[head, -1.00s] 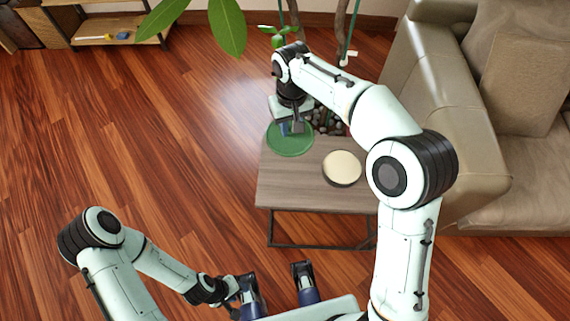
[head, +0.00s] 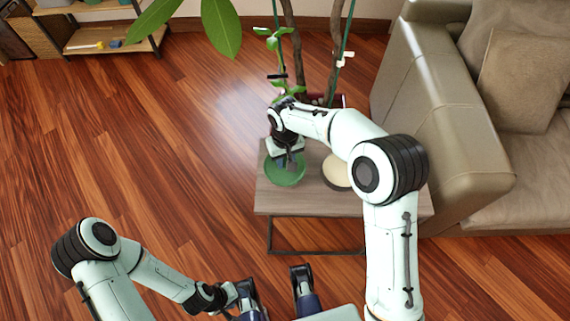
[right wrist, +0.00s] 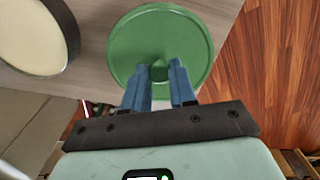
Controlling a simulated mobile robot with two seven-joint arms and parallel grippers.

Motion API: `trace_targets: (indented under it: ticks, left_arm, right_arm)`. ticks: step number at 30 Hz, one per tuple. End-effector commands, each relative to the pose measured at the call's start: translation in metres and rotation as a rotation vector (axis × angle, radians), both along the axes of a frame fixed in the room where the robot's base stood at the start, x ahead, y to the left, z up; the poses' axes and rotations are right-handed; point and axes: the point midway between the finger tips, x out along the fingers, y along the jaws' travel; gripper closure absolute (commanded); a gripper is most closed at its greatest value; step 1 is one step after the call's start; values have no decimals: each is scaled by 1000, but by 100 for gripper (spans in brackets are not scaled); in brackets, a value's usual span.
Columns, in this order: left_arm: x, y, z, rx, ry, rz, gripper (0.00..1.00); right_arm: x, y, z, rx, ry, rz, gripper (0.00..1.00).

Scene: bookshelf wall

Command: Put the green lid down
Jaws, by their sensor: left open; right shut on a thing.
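The green lid (head: 286,174) is round, with a small knob, and lies level at the left part of the small wooden table (head: 300,205). My right gripper (head: 288,161) is above it. In the right wrist view the blue fingers (right wrist: 158,75) are shut on the knob at the middle of the lid (right wrist: 130,45). I cannot tell whether the lid's underside touches the tabletop. In that view its rim reaches past one table edge. My left gripper (head: 274,282) is open and empty, low at the front, away from the table.
A round cream-topped thing with a dark side (head: 334,173) stands right of the lid, partly behind my right arm; it also shows in the right wrist view (right wrist: 30,35). A plant (head: 285,60) stands behind the table, a sofa (head: 440,130) to the right. The left floor is clear.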

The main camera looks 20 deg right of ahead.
Motion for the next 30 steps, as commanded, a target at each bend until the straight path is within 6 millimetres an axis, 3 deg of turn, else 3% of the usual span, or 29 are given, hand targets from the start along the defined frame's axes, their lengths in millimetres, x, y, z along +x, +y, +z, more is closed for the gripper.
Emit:
trace_targets:
  ticks: [1, 6, 18, 19, 21, 30]
  left_arm:
    - [1, 0, -3, 1, -2, 1, 57]
    - [2, 0, -5, 2, -7, 1, 57]
    - [2, 0, -6, 1, -8, 2, 57]
    - [3, 0, -6, 1, -9, 2, 57]
    - [2, 0, -6, 1, -9, 2, 57]
    - [2, 0, -5, 1, -8, 2, 57]
  right_arm:
    - [-1, 0, -13, -2, 5, 0, 100]
    - [0, -1, -31, -1, 2, -1, 100]
    - [0, 0, -36, -1, 1, -1, 100]
    - [0, 0, -36, -1, 1, -1, 71]
    - [0, 0, -35, -1, 1, -1, 49]
    - [0, 0, -34, 0, 0, -1, 49]
